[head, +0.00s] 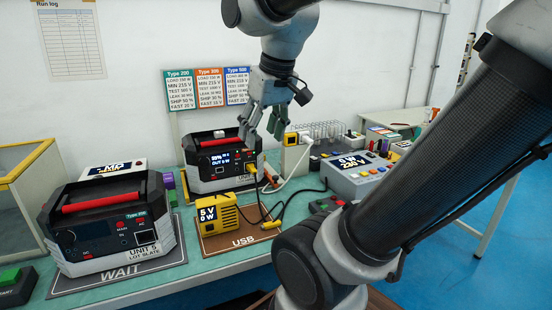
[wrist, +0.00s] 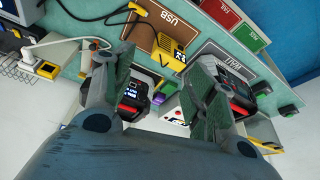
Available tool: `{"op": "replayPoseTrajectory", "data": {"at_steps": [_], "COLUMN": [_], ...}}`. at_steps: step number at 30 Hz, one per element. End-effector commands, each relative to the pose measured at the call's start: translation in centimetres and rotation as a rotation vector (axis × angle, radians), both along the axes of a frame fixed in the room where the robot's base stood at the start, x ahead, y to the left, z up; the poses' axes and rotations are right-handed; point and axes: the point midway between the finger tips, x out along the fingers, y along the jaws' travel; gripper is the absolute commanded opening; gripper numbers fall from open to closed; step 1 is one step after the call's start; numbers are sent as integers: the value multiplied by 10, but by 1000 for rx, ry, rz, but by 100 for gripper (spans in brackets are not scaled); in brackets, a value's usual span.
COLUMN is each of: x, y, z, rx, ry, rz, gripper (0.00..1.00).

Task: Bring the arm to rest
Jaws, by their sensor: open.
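My gripper (head: 264,122) hangs over the back of the bench in the head view, pointing down, open and with nothing between its fingers. In the wrist view its two green-grey fingers (wrist: 160,95) stand wide apart. Below it in the head view is a power station (head: 222,160) with a red handle and a lit screen. The fingers look close to its right end; whether they touch it I cannot tell. My forearm crosses the right of the head view and hides part of the bench.
A second power station (head: 110,222) stands on the WAIT mat (head: 160,255). A yellow USB load box (head: 219,214) and cables lie on the USB mat (head: 215,244). A grey 230 V meter box (head: 353,177) stands right. Type cards (head: 209,88) stand behind. Open floor (head: 485,255) lies right.

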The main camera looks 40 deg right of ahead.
Motion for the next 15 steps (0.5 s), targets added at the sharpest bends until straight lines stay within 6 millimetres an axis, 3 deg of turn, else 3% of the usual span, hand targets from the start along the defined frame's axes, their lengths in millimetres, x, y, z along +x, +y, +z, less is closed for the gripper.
{"op": "replayPoseTrajectory", "data": {"at_steps": [1,3,6,15], "x": [-18,-35,-48,-51], "y": [2,3,4,4], "z": [-14,-31,-44,-48], "rx": [-1,-2,-3,-4], "ry": [-13,-24,-32,-34], "rz": [8,16,24,25], "gripper": [56,56,56,56]}}
